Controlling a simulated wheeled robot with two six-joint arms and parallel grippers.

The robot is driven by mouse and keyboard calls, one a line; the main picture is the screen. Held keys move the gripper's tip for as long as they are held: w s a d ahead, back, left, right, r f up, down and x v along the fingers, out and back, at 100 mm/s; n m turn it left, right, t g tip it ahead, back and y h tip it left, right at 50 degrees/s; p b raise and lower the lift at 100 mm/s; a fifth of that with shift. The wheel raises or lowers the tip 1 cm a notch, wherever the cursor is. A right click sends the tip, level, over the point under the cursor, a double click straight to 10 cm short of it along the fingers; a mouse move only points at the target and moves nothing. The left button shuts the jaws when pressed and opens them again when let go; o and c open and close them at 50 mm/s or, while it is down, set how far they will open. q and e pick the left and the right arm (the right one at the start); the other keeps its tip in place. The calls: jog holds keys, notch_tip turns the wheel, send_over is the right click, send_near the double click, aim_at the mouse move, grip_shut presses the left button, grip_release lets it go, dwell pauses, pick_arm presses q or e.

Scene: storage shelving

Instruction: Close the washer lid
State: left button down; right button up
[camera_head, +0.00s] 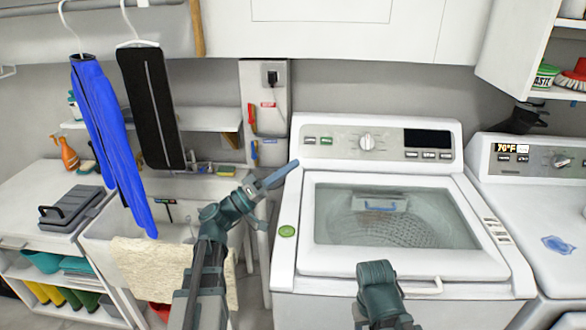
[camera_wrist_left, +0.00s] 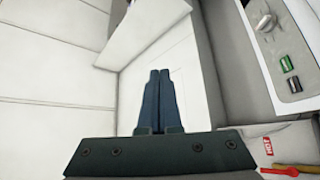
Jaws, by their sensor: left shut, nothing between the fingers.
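The washer (camera_head: 300,265) is white and stands right of centre in the head view. Its lid (camera_head: 310,255) has a white frame around a large window and looks down over the tub, which shows through it. I cannot tell whether it sits fully flush. My left gripper (camera_head: 290,170) is shut and empty, in front of the wall by the washer's back left corner, left of the control panel (camera_head: 376,142). Its two fingers (camera_wrist_left: 160,75) show pressed together in the left wrist view. Of my right arm, only a dark joint shows before the washer; its gripper is not seen.
A second machine (camera_head: 530,200) with a blue patch on top stands at the right. At the left are a sink with a draped towel (camera_head: 155,270), a hanging blue garment (camera_head: 105,130) and a black one (camera_head: 148,100). Cabinets (camera_head: 350,35) run above.

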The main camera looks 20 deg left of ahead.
pick_arm(q)
jog(key=s+a+f+b, duration=0.1)
jog(key=a+f+b, duration=0.3)
jog(key=a+f, duration=0.1)
jog(key=shift+a+f, duration=0.3)
jog(key=shift+a, duration=0.55)
jog(key=shift+s, duration=0.1)
